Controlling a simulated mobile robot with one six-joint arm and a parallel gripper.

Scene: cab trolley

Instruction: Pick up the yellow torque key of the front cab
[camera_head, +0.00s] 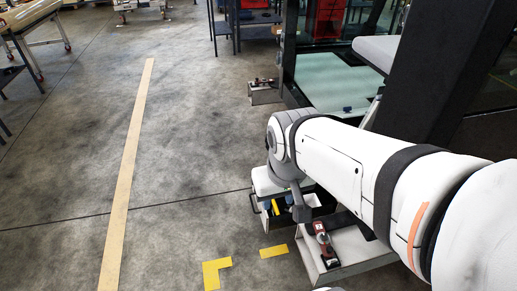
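A small yellow piece (275,207), possibly the yellow torque key, shows in a dark open box (324,209) at the lower middle. Its shape is too small to make out, and my arm covers part of the box. My gripper (301,213) points down over the box, just right of the yellow piece. Its fingers are too small and dark to tell whether they are open or shut. I see nothing clearly held.
A red and black tool (323,243) lies on a grey metal step (345,260) in front of the box. Another low grey box (265,93) with a tool stands farther back. A dark pillar (440,70) rises at right. The floor at left, with a yellow line (130,160), is clear.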

